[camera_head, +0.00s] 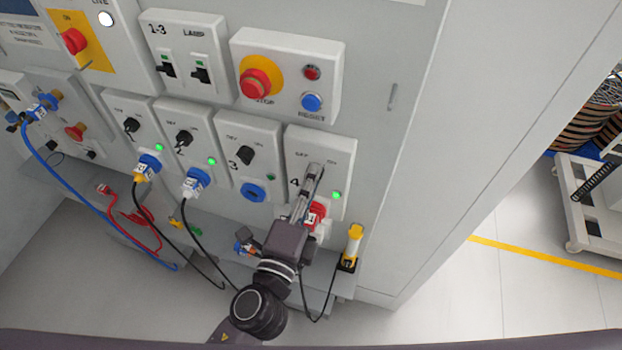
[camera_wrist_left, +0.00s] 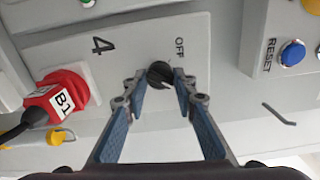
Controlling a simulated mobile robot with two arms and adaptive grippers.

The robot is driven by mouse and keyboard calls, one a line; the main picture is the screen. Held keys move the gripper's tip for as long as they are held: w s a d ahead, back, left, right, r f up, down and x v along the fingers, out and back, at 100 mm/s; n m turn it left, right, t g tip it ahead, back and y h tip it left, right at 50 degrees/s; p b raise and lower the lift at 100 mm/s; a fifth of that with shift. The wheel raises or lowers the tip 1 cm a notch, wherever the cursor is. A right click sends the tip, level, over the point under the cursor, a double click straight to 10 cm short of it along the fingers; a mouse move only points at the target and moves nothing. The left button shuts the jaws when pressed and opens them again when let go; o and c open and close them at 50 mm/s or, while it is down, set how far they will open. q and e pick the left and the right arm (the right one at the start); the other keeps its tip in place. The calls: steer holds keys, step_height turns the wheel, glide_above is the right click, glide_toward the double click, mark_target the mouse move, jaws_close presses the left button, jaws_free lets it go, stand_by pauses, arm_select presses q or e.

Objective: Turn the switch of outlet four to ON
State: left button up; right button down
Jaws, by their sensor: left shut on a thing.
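Outlet four is a pale panel (camera_head: 333,150) at the right end of the outlet row, marked "4", with a lit green lamp (camera_head: 337,195). Its black rotary switch (camera_wrist_left: 160,73) shows in the left wrist view beside the "OFF" label. My left gripper (camera_head: 314,170) reaches up to the panel from below, and in the left wrist view its fingertips (camera_wrist_left: 162,88) close on the switch from both sides. In the head view the fingers hide the switch. I cannot tell exactly which way the switch points. My right gripper is not in view.
A red plug (camera_wrist_left: 63,98) labelled B1 sits in outlet four beside my fingers. A red stop button (camera_head: 256,84) and blue reset button (camera_head: 311,102) are above. A yellow-topped device (camera_head: 354,240) stands below right.

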arm_select(q)
steer(key=shift+m, duration=0.7)
steer(key=o, duration=1.1)
steer(key=shift+o, duration=0.3)
steer(key=shift+s, duration=0.1)
steer(key=v, duration=1.2)
